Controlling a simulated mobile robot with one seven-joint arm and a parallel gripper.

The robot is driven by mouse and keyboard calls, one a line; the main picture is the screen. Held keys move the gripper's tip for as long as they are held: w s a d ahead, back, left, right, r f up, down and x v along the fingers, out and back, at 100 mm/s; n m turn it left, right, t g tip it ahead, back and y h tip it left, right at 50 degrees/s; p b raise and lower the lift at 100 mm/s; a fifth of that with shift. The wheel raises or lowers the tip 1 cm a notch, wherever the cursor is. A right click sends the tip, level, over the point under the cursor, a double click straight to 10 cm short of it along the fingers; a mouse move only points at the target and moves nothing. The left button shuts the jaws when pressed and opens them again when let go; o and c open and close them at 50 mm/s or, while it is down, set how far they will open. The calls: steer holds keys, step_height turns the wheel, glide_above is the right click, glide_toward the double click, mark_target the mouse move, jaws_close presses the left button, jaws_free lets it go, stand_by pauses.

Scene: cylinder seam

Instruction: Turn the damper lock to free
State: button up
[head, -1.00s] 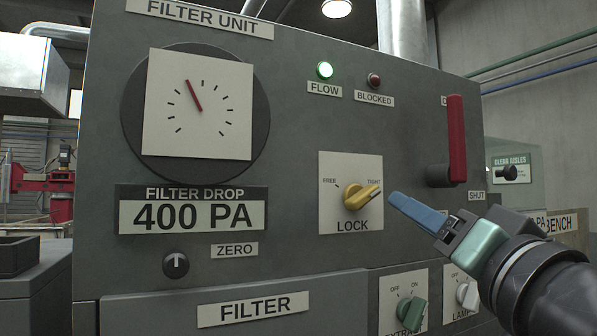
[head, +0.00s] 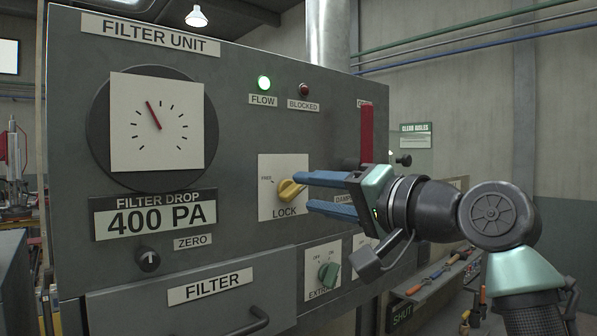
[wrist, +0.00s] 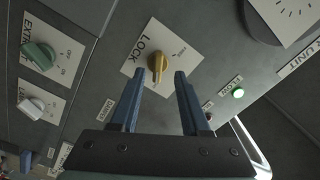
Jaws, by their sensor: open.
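The yellow lock knob (head: 290,190) is on a pale plate (head: 268,208) marked LOCK, with FREE at its left; my gripper hides the TIGHT mark in the head view. The knob's handle points right, away from FREE. In the wrist view the knob (wrist: 157,64) shows just beyond and between the fingertips. My gripper (head: 304,191) is open, its two blue fingers reaching the panel from the right, one above the other. In the wrist view my gripper (wrist: 159,77) holds nothing. I cannot tell whether the tips overlap the knob.
A red handle (head: 366,132) stands upright behind my gripper. The green extract knob (head: 328,274) is below the lock plate. The green flow lamp (head: 264,83) is lit; the blocked lamp (head: 304,89) is dark. The filter drop display (head: 155,219) reads 400 PA.

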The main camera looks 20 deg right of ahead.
mark_target(298, 192)
steer(key=x, duration=0.2)
steer(key=p+x, duration=0.1)
steer(key=x, duration=0.1)
steer(key=shift+d+f, duration=0.1)
steer(key=shift+d, duration=0.15)
steer(key=shift+s+a, duration=0.1)
jaws_close()
